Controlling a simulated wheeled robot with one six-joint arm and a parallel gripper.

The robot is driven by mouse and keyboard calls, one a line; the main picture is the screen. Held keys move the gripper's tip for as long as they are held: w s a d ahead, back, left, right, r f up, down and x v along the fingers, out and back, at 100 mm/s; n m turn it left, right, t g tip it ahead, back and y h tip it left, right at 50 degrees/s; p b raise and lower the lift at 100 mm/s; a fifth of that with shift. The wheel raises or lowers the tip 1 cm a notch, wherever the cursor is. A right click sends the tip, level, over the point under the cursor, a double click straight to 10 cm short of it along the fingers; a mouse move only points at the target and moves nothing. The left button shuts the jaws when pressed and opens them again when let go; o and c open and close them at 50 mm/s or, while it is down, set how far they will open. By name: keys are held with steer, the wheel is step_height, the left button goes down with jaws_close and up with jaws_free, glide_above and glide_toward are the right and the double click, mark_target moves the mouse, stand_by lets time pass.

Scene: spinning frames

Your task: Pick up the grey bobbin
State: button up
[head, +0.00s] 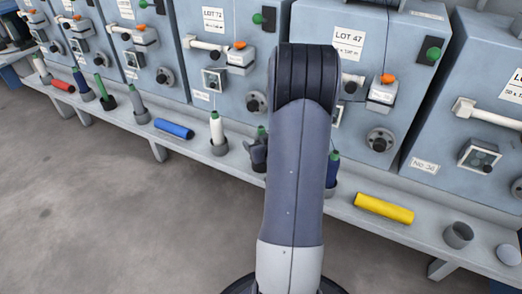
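A grey bobbin (136,98) stands upright in a grey cup on the long shelf, left of centre. Another greyish bobbin (40,66) stands in a cup at the far left; its shade is hard to judge at this size. My arm rises through the middle of the view and hides the shelf behind it. A small dark part (258,153) shows at the arm's left edge, below a green tip; it looks like part of my gripper, but its fingers cannot be made out. Both grey bobbins are well to the left of it.
The shelf (185,146) runs along grey-blue machines. It also bears a white bobbin (216,129), blue and green bobbins in cups, lying red, blue (174,129) and yellow (384,208) cylinders, and an empty cup (458,235) at right. The floor (100,210) in front is clear.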

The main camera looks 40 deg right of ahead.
steer(key=shift+c, duration=0.6)
steer(key=c, duration=1)
